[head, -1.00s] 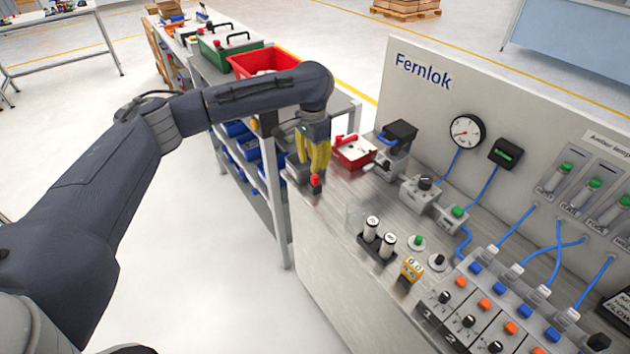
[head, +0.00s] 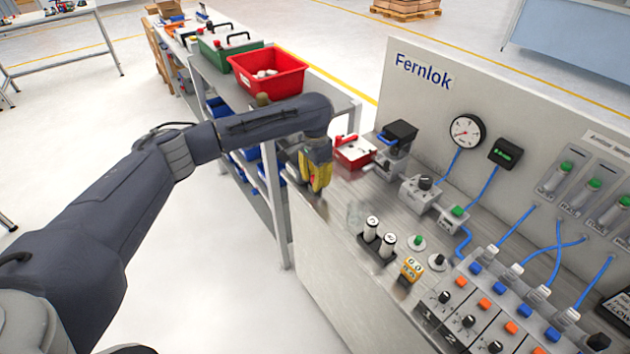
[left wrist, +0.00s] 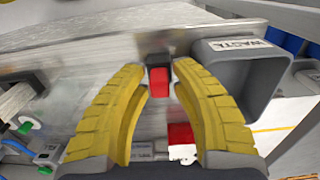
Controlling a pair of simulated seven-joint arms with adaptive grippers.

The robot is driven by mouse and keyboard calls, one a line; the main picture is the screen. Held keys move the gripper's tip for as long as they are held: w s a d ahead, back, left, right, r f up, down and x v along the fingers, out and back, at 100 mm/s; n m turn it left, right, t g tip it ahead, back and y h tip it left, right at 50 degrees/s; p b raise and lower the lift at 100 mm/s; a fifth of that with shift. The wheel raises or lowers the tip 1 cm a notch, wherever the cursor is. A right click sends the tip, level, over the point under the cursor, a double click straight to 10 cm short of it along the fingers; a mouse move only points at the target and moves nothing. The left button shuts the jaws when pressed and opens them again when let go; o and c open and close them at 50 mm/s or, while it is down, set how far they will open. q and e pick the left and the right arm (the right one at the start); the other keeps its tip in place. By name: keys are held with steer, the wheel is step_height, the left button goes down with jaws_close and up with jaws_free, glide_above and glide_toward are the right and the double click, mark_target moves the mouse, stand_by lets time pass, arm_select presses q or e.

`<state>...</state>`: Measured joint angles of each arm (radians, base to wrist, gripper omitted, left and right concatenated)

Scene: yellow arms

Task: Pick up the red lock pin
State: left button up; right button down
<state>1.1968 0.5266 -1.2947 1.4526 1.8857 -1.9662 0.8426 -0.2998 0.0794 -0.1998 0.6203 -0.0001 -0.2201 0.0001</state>
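The red lock pin (left wrist: 159,83) shows in the left wrist view as a small red block against a black piece (left wrist: 158,61). My left gripper (left wrist: 159,76) has two curved yellow fingers, one on each side of the pin near their tips. The fingers look open, with narrow gaps beside the pin. In the head view my left gripper (head: 317,186) points down over the left end of the steel bench (head: 345,188) and hides the pin. My right gripper is not in view.
A grey bin marked WASTE (left wrist: 240,75) stands close to the right finger. A small red box (head: 352,154) and a black-topped device (head: 399,135) are on the bench beyond the gripper. Two white-capped cylinders (head: 378,236) stand nearer. A red crate (head: 268,84) is behind the arm.

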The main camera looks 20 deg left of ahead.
arm_select(q)
jaws_close()
steer(key=shift+r, duration=0.1)
stand_by(0.4)
step_height(320, 180, up, 20)
stand_by(0.7)
